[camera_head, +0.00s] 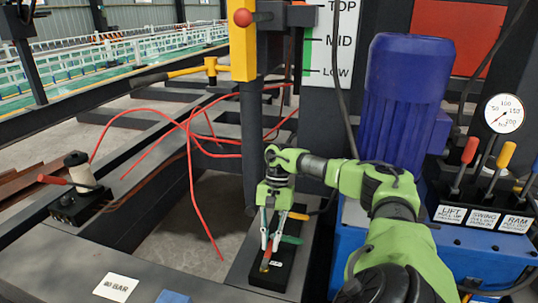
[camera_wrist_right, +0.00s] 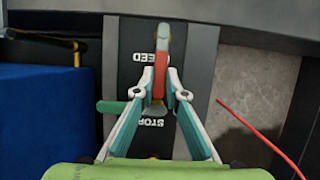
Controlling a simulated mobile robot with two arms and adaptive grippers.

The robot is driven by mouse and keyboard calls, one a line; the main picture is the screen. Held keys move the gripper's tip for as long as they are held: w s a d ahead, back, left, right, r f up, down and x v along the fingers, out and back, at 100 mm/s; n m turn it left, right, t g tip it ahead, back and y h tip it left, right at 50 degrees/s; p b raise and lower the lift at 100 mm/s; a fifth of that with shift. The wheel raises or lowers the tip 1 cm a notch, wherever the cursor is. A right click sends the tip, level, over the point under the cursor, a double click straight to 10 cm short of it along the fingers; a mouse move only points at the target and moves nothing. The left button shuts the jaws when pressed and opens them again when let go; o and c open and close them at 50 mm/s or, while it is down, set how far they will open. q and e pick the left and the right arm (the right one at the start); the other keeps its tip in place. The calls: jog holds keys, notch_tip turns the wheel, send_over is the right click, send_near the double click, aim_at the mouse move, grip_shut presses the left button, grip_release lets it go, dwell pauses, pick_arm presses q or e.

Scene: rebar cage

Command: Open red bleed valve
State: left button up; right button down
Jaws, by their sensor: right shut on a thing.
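My right gripper (camera_head: 267,243) reaches down over a black valve block (camera_head: 256,279) on a dark beam. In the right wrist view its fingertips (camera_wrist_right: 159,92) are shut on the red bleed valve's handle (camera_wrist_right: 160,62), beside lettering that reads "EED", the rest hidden. The handle lies roughly along the block, pointing away from the gripper. In the head view the valve (camera_head: 265,266) is mostly hidden by the fingers. A green handle (camera_wrist_right: 112,107) sticks out sideways near lettering starting "STO". My left gripper is not in view.
A blue motor (camera_head: 402,100), levers and a gauge (camera_head: 503,113) stand to the right. Red hoses (camera_head: 190,150) hang to the left. A yellow post (camera_head: 243,45) rises behind.

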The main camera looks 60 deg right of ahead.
jog(key=c, duration=2)
grip_release()
jog(key=shift+c, duration=0.2)
jog(key=v, duration=1.2)
jog(key=shift+a, duration=0.1)
